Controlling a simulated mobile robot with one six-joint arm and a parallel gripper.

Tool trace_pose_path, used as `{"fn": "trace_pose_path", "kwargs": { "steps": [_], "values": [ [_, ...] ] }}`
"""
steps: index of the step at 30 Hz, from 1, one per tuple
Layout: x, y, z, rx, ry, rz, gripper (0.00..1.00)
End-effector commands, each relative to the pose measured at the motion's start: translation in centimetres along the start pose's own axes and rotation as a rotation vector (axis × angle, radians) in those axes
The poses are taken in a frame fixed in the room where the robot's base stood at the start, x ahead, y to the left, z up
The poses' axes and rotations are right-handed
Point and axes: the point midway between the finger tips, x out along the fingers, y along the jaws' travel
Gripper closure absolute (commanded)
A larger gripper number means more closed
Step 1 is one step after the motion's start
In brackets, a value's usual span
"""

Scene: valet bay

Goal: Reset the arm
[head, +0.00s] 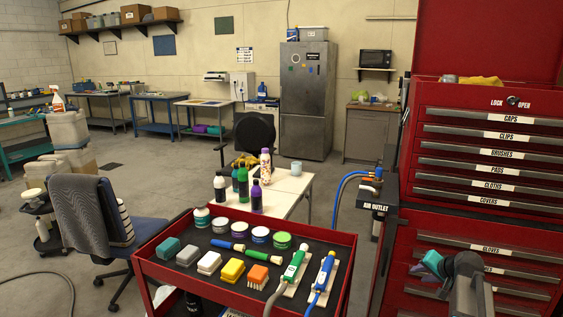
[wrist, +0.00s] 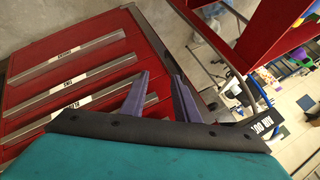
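My arm rises at the lower right of the head view, and my gripper (head: 425,264) is in front of the lower drawers of the red tool cabinet (head: 470,220). In the wrist view my gripper (wrist: 160,76) shows two purple-grey fingers apart with nothing between them. The labelled drawers of the cabinet (wrist: 40,65) lie to the left behind the fingers. I cannot tell the exact gap between gripper and cabinet.
A white table (head: 292,186), a blue chair (head: 92,220) and a fridge (head: 308,95) stand beyond.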

Motion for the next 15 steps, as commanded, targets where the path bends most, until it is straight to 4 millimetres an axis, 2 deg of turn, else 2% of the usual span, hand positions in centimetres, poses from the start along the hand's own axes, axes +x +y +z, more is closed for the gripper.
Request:
{"fn": "trace_pose_path", "kwargs": {
  "steps": [1,6,15],
  "values": [
    [1.3,0.2,2.4,-0.012,-0.037,0.011,0.72],
    [4.7,0.9,9.3,-0.056,-0.148,0.052,0.72],
    [8.9,2.9,21.5,-0.141,-0.340,0.127,0.72]
  ]
}}
